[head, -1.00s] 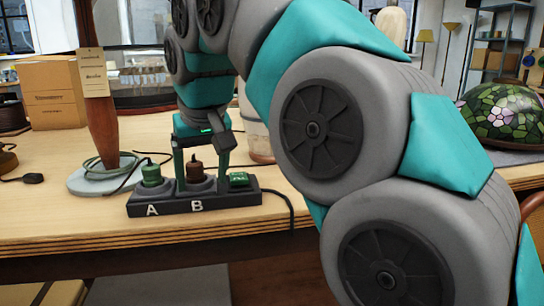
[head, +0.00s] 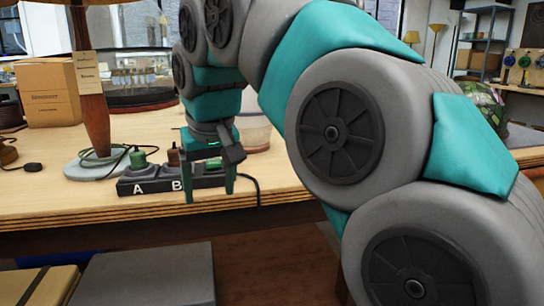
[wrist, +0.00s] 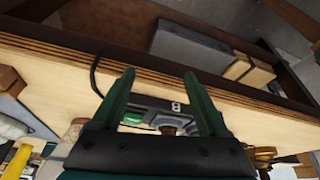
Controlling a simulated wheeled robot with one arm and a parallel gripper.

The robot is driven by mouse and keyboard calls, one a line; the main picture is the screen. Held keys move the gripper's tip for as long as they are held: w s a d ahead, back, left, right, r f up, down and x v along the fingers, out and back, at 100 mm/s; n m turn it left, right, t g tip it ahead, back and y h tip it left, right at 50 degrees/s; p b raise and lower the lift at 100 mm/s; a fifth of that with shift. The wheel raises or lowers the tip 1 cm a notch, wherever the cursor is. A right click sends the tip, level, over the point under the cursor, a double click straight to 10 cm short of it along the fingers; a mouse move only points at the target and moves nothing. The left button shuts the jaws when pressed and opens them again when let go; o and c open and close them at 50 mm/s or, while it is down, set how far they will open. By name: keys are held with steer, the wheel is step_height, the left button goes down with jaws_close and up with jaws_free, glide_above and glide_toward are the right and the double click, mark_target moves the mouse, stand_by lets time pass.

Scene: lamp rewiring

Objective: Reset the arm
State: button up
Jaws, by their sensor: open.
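My gripper (head: 223,196) is open and empty, with its two green fingers pointing down in front of the bench's front edge in the head view. It also shows in the wrist view (wrist: 160,88), fingers apart with nothing between the tips. The black power strip (head: 155,185), marked A and B, lies on the bench just behind my gripper. A green plug (head: 138,161) sits in socket A and a brown plug (head: 173,156) at socket B, partly hidden by my gripper. A green switch (wrist: 132,118) shows at the strip's end in the wrist view.
The wooden bench (head: 50,205) carries a tagged lamp post on a round base (head: 95,167), with a green cord. A cardboard box (head: 48,92) stands at the back left. A stained-glass shade (head: 488,105) is partly hidden behind my arm. Grey and tan boxes lie below the bench.

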steer(key=s+d+f+m+g+h, duration=0.1)
steer(key=s+d+f, duration=0.4)
steer(key=d+f, duration=0.35)
steer(key=s+d+f+m+g+h, duration=0.1)
steer(key=s+d+f+g, duration=0.1)
steer(key=s+d+f, duration=0.45)
steer(key=s+d+f+m+g, duration=0.2)
steer(key=s+d+f+m, duration=0.1)
steer(key=s+d+f, duration=0.8)
steer(key=s+f, duration=0.2)
steer(key=s, duration=0.2)
steer(key=shift+f, duration=0.15)
